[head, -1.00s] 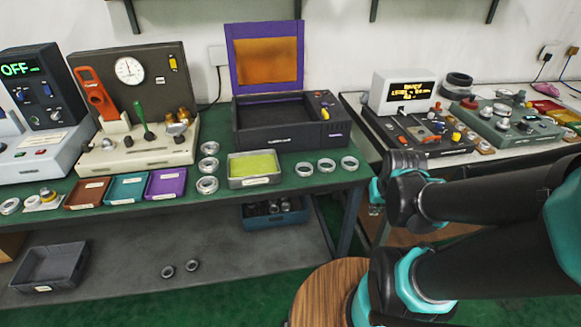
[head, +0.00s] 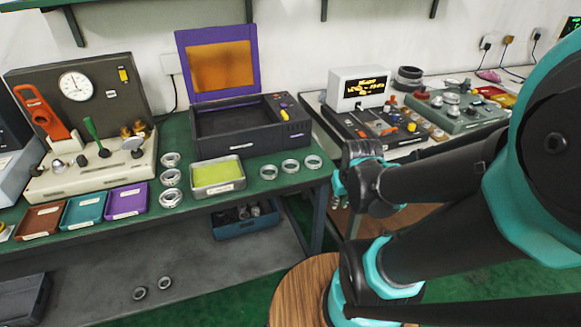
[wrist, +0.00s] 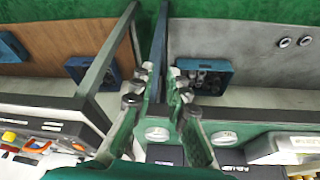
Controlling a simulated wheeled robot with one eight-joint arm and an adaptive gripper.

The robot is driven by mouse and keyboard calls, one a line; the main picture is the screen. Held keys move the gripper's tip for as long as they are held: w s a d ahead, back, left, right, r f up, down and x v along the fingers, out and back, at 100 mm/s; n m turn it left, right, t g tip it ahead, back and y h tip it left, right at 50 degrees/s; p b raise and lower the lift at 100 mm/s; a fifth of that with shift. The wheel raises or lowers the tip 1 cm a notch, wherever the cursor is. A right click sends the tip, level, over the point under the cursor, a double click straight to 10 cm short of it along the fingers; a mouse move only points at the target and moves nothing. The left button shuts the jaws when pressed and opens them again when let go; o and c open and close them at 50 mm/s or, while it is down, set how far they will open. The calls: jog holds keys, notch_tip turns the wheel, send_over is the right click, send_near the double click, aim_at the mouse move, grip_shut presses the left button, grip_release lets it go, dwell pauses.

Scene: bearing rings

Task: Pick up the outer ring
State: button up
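Several metal rings lie on the green bench; I cannot tell which is the outer ring. One row holds a left ring (head: 269,172), a middle ring (head: 290,166) and a right ring (head: 314,161), right of the yellow-lined tray (head: 219,190). Three more, including a front ring (head: 172,198), form a column left of that tray. Two small rings (head: 152,288) lie on the lower shelf. My gripper (head: 341,201) hangs beyond the bench's right end, apart from the rings. In the wrist view my gripper (wrist: 160,72) shows a gap between its fingers, with nothing held.
A dark case (head: 250,132) with a raised purple lid stands behind the rings. Brown, teal and purple trays (head: 127,202) line the front left. A blue bin (head: 245,222) is on the shelf below. A second bench with devices (head: 375,130) stands right. A round wooden top (head: 300,292) is near my arm.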

jog(key=o, duration=1.2)
jog(key=w+a+r+n+g, duration=0.1)
jog(key=w+a+r+n, duration=0.2)
jog(key=w+r+n, duration=0.2)
jog(key=w+a+r+n+g, duration=0.1)
jog(key=w+a+r+n, duration=0.2)
jog(key=w+r+n, duration=0.2)
jog(key=w+n, duration=0.1)
jog(key=w, duration=0.2)
jog(key=shift+w+a+r+n, duration=0.15)
jog(key=shift+a+n, duration=0.15)
jog(key=shift+o, duration=0.5)
jog(key=w+a+r+n+g, duration=0.2)
jog(key=w+a+r+n, duration=0.4)
jog(key=w+n, duration=0.1)
jog(key=shift+a+r+n, duration=0.4)
jog(key=shift+n, duration=0.4)
send_over(290, 164)
jog(key=f, duration=1.2)
jog(key=shift+s, duration=0.2)
jog(key=shift+w+d+f, duration=0.1)
jog(key=shift+w+f, duration=0.05)
jog(key=shift+f, duration=2.5)
